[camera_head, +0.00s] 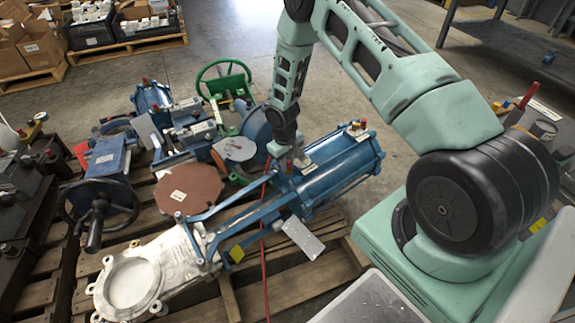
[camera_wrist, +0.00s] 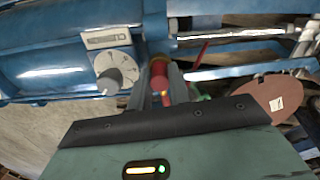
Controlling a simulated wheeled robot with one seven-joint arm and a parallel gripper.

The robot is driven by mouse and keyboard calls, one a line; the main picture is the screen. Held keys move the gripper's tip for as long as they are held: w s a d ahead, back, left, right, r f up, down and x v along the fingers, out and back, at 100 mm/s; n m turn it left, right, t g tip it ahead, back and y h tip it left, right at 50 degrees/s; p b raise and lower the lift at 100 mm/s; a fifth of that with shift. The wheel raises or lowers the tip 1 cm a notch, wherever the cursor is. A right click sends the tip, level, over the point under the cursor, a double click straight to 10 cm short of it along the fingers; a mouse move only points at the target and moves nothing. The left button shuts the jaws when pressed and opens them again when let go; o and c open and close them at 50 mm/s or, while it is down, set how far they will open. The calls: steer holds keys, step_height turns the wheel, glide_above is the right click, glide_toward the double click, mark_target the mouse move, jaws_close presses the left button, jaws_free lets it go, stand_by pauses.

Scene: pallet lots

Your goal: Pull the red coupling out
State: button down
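The red coupling (camera_wrist: 159,73) is a short red cylinder on the side of the blue valve actuator (camera_wrist: 60,65) in the wrist view. My gripper (camera_wrist: 158,82) has one finger on each side of it, and narrow gaps seem to show between fingers and coupling. Whether the fingers touch it is hard to see. In the head view my gripper (camera_head: 285,158) points down at the near end of the blue actuator (camera_head: 335,170), and the coupling is mostly hidden there. A thin red hose (camera_head: 265,250) hangs down beside the actuator's blue frame.
A grey round gauge or knob (camera_wrist: 117,72) sits left of the coupling, close to my finger. Blue frame bars (camera_wrist: 235,40) run to the right. A rust-brown disc (camera_head: 191,189), a green handwheel (camera_head: 223,82) and other valves crowd the wooden pallet (camera_head: 285,295).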

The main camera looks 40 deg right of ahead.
steer(key=shift+r, duration=0.15)
steer(key=shift+a+r+p, duration=0.2)
steer(key=shift+r+p, duration=2.15)
steer(key=shift+r, duration=0.5)
